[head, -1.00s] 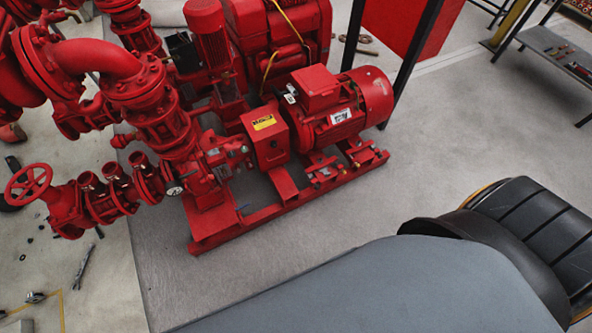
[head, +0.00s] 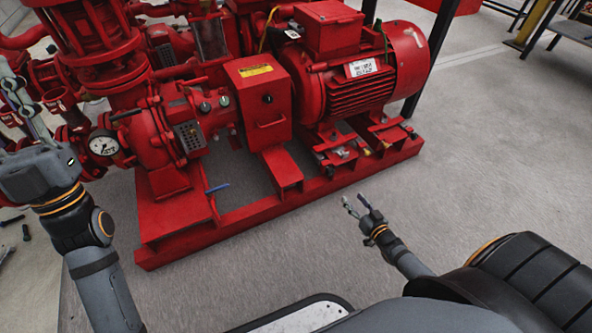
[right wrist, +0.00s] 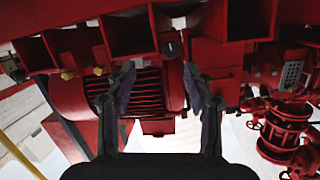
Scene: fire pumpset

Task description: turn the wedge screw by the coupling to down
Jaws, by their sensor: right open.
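The red motor (head: 365,75) stands on wedge mounts on the red base frame (head: 240,217). The coupling guard (head: 262,105), with a yellow label, is left of it. A small silver screw (head: 341,152) shows at the mount nearer the guard; its exact setting is too small to tell. In the right wrist view, a grey round end (right wrist: 172,46), likely this screw, shows between and beyond the fingers. My right gripper (head: 353,205) is open and empty, in front of the frame and apart from it. My left gripper (head: 22,100) is at the left edge, partly cut off; its jaws are unclear.
Brass fittings (right wrist: 97,71) sit on the mount at the left in the right wrist view. A pressure gauge (head: 103,143) and a blue lever (head: 217,187) are on the pump side. The grey floor (head: 470,150) right of the frame is clear.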

